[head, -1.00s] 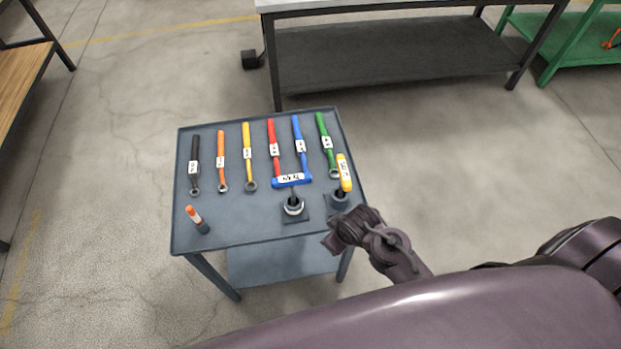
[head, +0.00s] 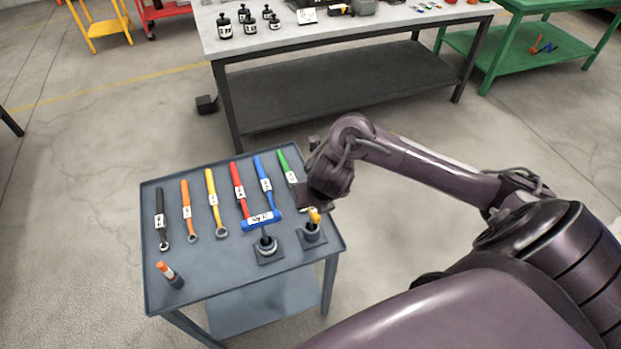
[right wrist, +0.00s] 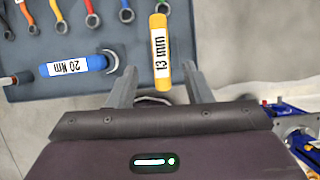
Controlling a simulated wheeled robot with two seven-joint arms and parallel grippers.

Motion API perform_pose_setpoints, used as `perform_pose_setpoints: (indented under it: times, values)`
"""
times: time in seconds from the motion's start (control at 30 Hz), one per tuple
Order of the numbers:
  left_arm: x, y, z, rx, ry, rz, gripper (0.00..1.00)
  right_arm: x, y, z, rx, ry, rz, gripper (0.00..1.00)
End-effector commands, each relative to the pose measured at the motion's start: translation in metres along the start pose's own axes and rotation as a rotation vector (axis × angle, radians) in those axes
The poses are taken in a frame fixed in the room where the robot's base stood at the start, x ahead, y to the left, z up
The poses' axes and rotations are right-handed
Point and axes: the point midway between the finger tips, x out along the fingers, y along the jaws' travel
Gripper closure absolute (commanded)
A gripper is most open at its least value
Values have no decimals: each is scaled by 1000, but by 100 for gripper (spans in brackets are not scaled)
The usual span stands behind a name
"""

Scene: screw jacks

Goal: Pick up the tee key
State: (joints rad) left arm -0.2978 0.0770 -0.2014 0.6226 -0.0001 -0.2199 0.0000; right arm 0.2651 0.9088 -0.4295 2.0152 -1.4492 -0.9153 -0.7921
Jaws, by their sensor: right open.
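The yellow-handled tee key (head: 314,216), labelled 13 mm, stands in a dark holder (head: 312,235) at the cart's right front corner. In the right wrist view its yellow bar handle (right wrist: 161,50) lies lengthwise between the finger lines. My right gripper (right wrist: 159,72) is open, with one finger on each side of the handle and a gap on both sides. In the head view my right gripper (head: 312,199) is over the key and hides part of it. A blue-handled tee tool (head: 261,220), labelled 20 Nm, stands in the holder to the left, also in the right wrist view (right wrist: 75,66). My left gripper is not in view.
The grey cart top (head: 215,262) carries a row of several coloured wrenches behind the tee tools. A workbench (head: 350,85) is behind the cart. The cart's front middle is clear.

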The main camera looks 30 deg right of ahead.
Motion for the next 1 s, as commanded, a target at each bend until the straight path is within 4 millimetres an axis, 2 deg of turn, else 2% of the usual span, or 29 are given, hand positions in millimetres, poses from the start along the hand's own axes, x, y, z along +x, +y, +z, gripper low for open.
perform_pose_setpoints:
  times: [0.2, 0.6, 0.87, 1.0]
  values:
    - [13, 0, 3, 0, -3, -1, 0, 24, -2, -2, -11, 7, -4, 55]
    - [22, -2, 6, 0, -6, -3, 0, 74, -2, -2, -8, 5, -4, 55]
    - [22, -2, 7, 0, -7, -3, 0, 77, -2, -1, -10, 3, -4, 55]
    - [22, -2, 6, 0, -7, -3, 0, 77, -2, -1, -9, 4, -4, 70]
